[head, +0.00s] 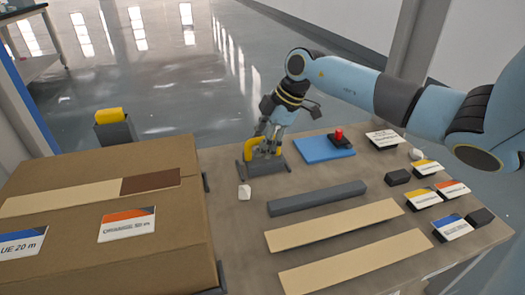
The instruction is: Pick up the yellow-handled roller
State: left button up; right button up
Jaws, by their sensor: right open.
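The yellow-handled roller (249,149) stands at the far edge of the table, in a dark grey holder (268,168). Its arched yellow handle shows in part; the gripper fingers cover some of it. My right gripper (270,146) reaches down from above and is open, with its fingers at the handle. I cannot tell whether the fingers touch the handle. My left gripper is not in view.
A blue mat (312,150) with a red-topped button box (339,139) lies right of the roller. A grey bar (316,197), pale strips (330,224) and labelled blocks (424,196) lie nearer. A large cardboard box (170,235) fills the left; another yellow-topped piece (109,115) stands behind it.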

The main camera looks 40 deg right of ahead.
jog(key=shift+f, duration=0.15)
jog(key=shift+c, duration=0.4)
grip_shut()
jog(key=shift+r, duration=0.2)
